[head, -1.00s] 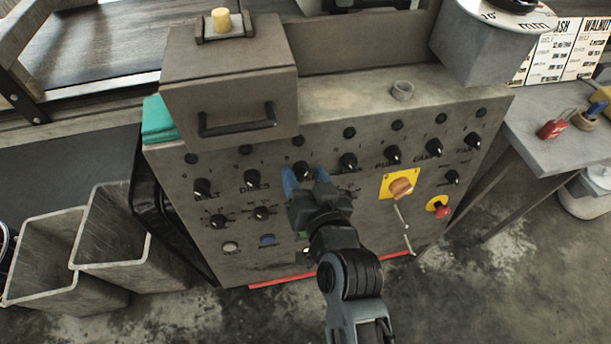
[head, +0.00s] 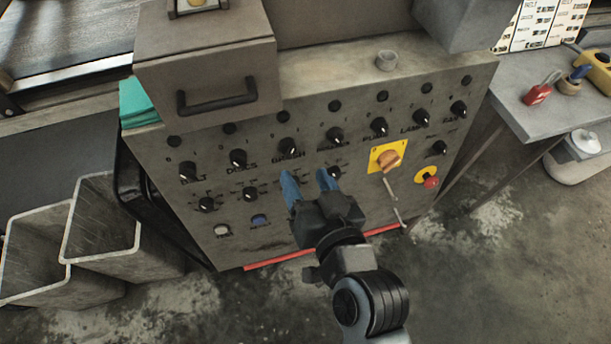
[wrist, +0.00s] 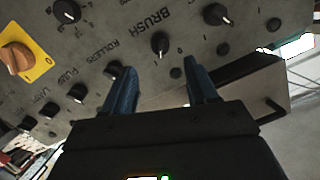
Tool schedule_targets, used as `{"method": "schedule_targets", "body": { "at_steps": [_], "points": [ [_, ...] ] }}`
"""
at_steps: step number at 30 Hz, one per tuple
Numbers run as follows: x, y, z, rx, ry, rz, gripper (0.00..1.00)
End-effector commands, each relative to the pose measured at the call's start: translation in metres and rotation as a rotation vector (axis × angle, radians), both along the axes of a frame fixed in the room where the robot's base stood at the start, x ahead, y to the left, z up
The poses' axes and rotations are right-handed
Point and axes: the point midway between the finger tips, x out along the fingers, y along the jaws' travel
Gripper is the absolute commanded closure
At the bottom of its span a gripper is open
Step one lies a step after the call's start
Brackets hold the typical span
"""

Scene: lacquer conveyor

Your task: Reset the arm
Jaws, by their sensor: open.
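My gripper (head: 308,184) is open and empty, its two blue fingers spread apart in front of the control panel (head: 300,235). In the head view it is just below the row of black knobs, under the BRUSH knob (head: 288,147) and left of the yellow-plated orange switch (head: 389,158). In the wrist view the BRUSH knob (wrist: 160,42) shows beyond the gap between the fingers (wrist: 160,88), with a gap between it and the fingertips. The fingers hold nothing.
A box with a black handle (head: 217,97) sits on the panel's left top. Open grey bins (head: 100,262) are at left, a side table (head: 560,130) with a red padlock (head: 537,94) at right. The floor in front is clear.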

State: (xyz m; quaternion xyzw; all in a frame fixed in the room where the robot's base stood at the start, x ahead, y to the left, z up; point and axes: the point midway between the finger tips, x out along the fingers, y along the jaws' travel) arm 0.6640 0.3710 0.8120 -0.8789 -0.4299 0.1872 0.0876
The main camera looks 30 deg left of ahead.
Motion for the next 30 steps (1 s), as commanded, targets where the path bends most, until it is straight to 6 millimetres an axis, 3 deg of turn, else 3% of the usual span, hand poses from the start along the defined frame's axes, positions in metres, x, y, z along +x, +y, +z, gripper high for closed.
{"method": "schedule_targets", "body": {
  "at_steps": [10,14,17,20,26,30],
  "points": [
    [0.0,0.0,0.0,0.0,0.0,-0.001,0.42],
    [-0.003,-0.016,-0.007,-0.005,0.005,-0.035,0.42],
    [-0.01,-0.049,-0.017,-0.012,0.011,-0.107,0.42],
    [-0.023,-0.096,-0.027,-0.026,0.01,-0.209,0.42],
    [-0.063,-0.188,-0.032,-0.066,-0.006,-0.413,0.42],
    [-0.098,-0.244,-0.024,-0.104,-0.026,-0.538,0.42]
  ]
}}
